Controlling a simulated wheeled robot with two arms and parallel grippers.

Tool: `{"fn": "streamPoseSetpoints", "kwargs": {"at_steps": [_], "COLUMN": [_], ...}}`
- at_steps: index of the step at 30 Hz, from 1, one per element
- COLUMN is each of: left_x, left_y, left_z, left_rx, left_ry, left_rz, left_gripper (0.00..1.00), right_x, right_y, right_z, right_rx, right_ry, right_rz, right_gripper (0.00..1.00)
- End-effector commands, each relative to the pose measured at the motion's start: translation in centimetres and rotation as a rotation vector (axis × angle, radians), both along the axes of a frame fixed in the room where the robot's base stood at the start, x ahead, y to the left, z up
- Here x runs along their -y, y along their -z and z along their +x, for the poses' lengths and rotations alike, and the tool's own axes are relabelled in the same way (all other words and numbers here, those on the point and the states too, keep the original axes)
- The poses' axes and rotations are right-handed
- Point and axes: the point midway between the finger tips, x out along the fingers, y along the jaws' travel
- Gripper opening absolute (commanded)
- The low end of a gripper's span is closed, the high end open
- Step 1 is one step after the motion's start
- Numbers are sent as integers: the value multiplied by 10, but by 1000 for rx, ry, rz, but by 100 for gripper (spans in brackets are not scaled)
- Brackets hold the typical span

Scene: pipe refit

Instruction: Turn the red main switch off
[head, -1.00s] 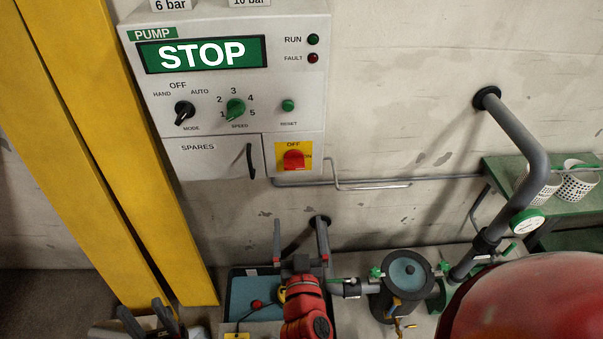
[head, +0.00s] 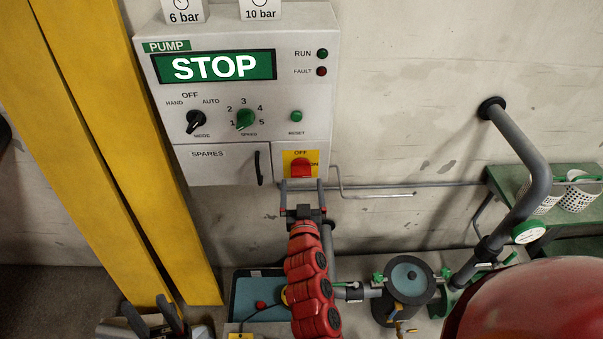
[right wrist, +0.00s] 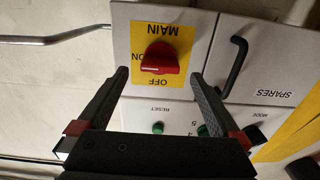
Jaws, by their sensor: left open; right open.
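The red main switch (head: 301,168) sits on a yellow plate at the lower right of the pump cabinet. In the right wrist view the switch (right wrist: 160,58) appears upside down. Its handle lies crosswise, with a white mark near the end by the ON label; OFF (right wrist: 157,83) is at another side. My right gripper (head: 301,184) is open just below the switch, fingers pointing at it. In the wrist view its fingers (right wrist: 160,82) stand on either side of the handle, apparently still short of it. My left gripper (head: 149,308) is open, low at the left.
The cabinet (head: 225,135) shows STOP, with a black mode knob (head: 196,122), green speed knob (head: 245,119) and reset button (head: 296,116). A spares door with a black handle (head: 259,167) is left of the switch. Yellow posts (head: 110,140) stand left; grey pipes (head: 525,155) are right.

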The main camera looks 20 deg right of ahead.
Motion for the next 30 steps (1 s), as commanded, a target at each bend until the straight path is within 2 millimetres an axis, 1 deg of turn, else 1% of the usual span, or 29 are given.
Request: {"fn": "streamPoseSetpoints", "kwargs": {"at_steps": [1, 3, 7, 11, 17, 18, 20, 24, 29, 30], "left_x": [0, 0, 0, 0, 0, 0, 0, 0, 0, 0], "left_y": [-5, -7, -10, -10, -10, -10, -10, -10, -10, -10], "left_z": [0, 0, 0, 0, 0, 0, 0, 0, 0, 0], "left_rx": [0, 0, 0, 0, 0, 0, 0, 0, 0, 0], "left_ry": [0, 0, 0, 0, 0, 0, 0, 0, 0, 0], "left_rz": [0, 0, 0, 0, 0, 0, 0, 0, 0, 0], "left_gripper": [50, 50, 50, 50, 50, 50, 50, 50, 50, 50], "right_x": [3, 5, 8, 9, 8, 8, 8, 8, 8, 8], "right_y": [-2, -2, 0, 1, 1, 1, 1, 1, 1, 1], "right_z": [8, 16, 26, 30, 30, 30, 30, 30, 30, 30], "right_rx": [-2, 0, -1, -1, -1, -1, -1, -1, -1, 0], "right_ry": [1, 1, 1, 0, 0, 0, -1, -1, -1, -1], "right_rz": [-3, -2, -1, -1, -1, -1, -1, -1, -1, -1], "right_gripper": [100, 100, 100, 100, 100, 98, 87, 62, 33, 26]}}
